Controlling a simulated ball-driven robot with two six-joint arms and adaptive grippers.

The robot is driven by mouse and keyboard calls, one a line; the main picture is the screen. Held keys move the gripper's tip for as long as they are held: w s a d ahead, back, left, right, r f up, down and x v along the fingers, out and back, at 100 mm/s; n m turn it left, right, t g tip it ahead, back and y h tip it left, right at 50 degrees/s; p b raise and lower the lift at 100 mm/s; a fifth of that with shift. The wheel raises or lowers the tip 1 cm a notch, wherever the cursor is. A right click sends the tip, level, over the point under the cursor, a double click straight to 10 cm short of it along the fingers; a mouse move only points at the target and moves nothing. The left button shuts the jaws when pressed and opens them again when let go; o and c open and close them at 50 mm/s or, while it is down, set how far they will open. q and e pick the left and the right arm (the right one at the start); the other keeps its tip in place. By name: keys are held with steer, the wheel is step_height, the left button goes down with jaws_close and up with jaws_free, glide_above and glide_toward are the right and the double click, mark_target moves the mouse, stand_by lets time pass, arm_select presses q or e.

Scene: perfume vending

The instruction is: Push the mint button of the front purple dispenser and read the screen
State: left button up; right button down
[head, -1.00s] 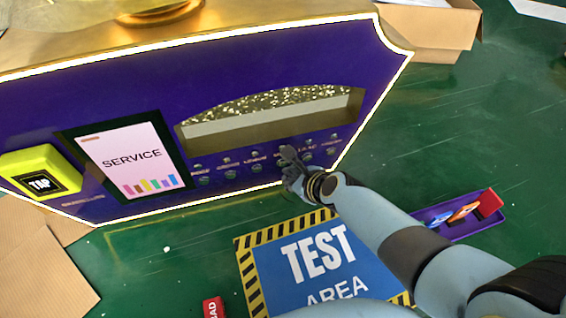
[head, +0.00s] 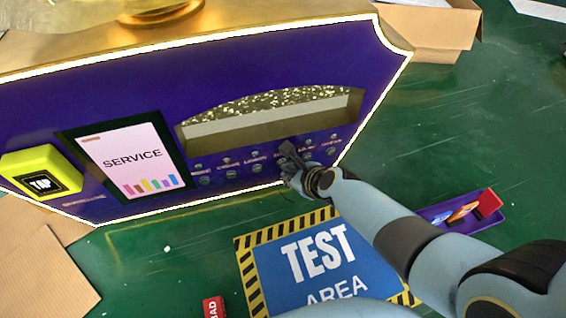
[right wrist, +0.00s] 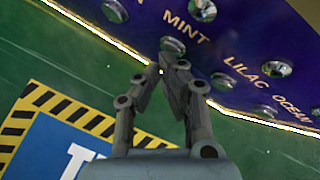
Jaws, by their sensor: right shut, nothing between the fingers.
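The purple dispenser (head: 120,98) fills the upper left of the head view. Its screen (head: 128,155) reads SERVICE above a row of coloured bars. In the right wrist view, the MINT label (right wrist: 187,27) sits between an upper round metal knob (right wrist: 203,9) and a lower one (right wrist: 172,46). My right gripper (head: 288,150) is shut and empty at the panel, covering part of the button row in the head view. In the wrist view its fingertips (right wrist: 172,66) are just below the lower MINT knob; I cannot tell whether they touch it. My left gripper is out of view.
LILAC (right wrist: 262,71) and OCEAN knobs lie to the right of MINT. A yellow TAP block (head: 40,183) is left of the screen. A TEST AREA mat (head: 270,278) and a purple tray (head: 480,226) with coloured cards lie on the green surface.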

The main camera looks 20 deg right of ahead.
steer(key=shift+w, duration=0.2)
stand_by(0.3)
steer(key=shift+s, duration=0.85)
steer(key=shift+s, duration=2.5)
